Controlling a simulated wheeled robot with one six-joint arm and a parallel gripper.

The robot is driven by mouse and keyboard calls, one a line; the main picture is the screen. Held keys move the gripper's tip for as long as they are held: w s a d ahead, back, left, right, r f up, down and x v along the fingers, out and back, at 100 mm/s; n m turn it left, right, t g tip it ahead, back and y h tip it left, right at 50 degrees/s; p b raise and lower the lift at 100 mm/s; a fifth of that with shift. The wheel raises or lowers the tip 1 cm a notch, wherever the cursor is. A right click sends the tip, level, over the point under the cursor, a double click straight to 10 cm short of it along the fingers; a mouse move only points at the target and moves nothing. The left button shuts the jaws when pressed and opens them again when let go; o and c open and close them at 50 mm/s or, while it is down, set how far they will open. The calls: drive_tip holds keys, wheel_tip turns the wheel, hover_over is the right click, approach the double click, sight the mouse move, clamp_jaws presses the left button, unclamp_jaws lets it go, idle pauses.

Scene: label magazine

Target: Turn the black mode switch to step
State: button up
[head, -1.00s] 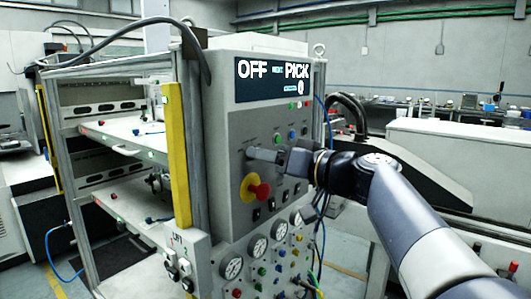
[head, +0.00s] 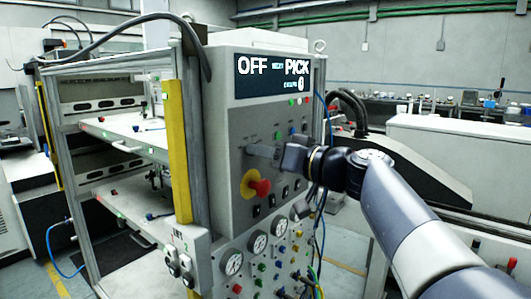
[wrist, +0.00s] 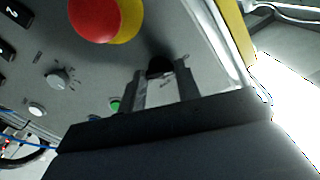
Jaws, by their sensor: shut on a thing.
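The black mode switch (wrist: 160,67) is a dark round knob on the grey control panel (head: 226,120). In the wrist view it sits between the two fingertips of my gripper (wrist: 162,72), which are shut on it. In the head view my gripper (head: 262,152) reaches the panel from the right, and its fingers hide the switch. The switch's pointer and the position labels around it are too small or hidden to read. The display (head: 273,78) above reads OFF and PICK.
A red emergency button on a yellow base (head: 258,188) sits just below my gripper; it is also close by in the wrist view (wrist: 95,15). A grey knob (wrist: 62,78) and several small buttons are nearby. Gauges and hoses fill the lower panel.

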drive_tip(key=shift+m, duration=0.4)
drive_tip(key=m+b, duration=0.1)
drive_tip(key=m, duration=0.2)
drive_tip(key=shift+m, duration=0.4)
drive_tip(key=m, duration=0.4)
drive_tip(key=m+p, duration=0.2)
drive_tip(key=m, duration=0.3)
drive_tip(key=shift+r, duration=0.1)
drive_tip(key=m+p, duration=0.1)
drive_tip(key=m, duration=0.3)
drive_tip(key=shift+p, duration=0.3)
drive_tip(key=shift+m, duration=0.3)
drive_tip(key=o, duration=1)
drive_tip(key=shift+c, duration=0.2)
drive_tip(key=shift+d, duration=0.1)
